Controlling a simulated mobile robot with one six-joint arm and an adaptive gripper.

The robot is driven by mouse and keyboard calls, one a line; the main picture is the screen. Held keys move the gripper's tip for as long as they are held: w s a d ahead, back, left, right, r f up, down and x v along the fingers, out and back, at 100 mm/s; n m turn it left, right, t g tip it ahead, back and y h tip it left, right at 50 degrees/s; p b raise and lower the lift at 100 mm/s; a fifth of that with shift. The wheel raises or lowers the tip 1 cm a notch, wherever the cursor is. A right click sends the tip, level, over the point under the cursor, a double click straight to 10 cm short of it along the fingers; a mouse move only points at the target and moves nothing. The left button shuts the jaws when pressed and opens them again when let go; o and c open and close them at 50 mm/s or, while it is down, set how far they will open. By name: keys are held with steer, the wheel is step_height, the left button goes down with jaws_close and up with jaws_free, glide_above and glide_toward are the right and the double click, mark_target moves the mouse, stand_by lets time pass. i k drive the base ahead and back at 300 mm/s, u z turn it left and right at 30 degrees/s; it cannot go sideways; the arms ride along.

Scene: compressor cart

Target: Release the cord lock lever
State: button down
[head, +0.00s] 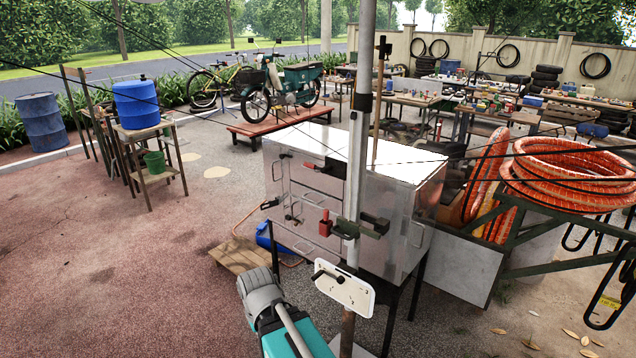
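A light grey upright pole (357,130) stands in the foreground. A dark green and red lever-like fitting (350,229) is on the pole at about the height of the steel cabinet behind; I cannot tell for sure that it is the cord lock lever, or its exact position. Below it, a white plate (356,297) with a black crank-like handle (330,276) is fixed to the pole. Thin dark cords cross the view at pole height. Parts of my arm, grey and teal, show at the bottom, left of and below the white plate. My gripper's fingers are not visible.
Orange hose coils (570,172) and a green frame (570,266) crowd the right. Open paving (110,270) lies to the left.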

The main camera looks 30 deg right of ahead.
mark_target(324, 170)
steer(key=u, duration=0.05)
steer(key=k, duration=0.2)
steer(key=u, duration=0.5)
steer(key=i, duration=1.2)
steer(key=z, duration=1.55)
